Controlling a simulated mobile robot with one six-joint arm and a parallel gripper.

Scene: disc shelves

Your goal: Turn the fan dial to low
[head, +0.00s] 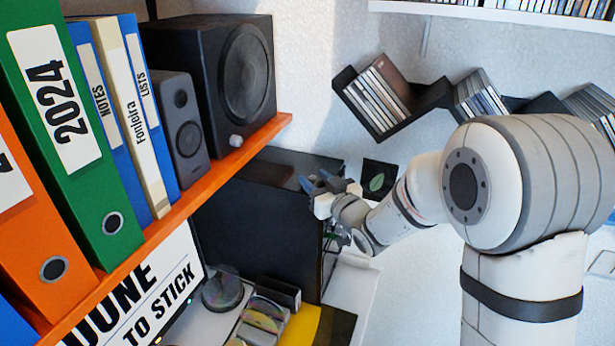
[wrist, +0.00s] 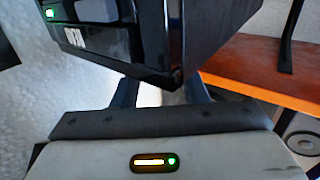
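I cannot make out a fan dial in either view. A black computer case (head: 262,228) stands under the orange shelf in the head view. A glossy black case corner (wrist: 215,35) fills the top of the wrist view, with a green light (wrist: 50,13), a grey part and small white lettering on its face. My gripper (head: 317,181) is at the upper right edge of the case in the head view. In the wrist view its two dark blue fingers (wrist: 165,93) stand apart with a bright empty gap between them. The case edge hides their tips.
The orange shelf (head: 235,157) holds binders (head: 72,120) and black speakers (head: 228,72) above the case. A zigzag disc rack (head: 375,95) hangs on the white wall behind. Discs and a yellow item (head: 302,325) lie below, before the case.

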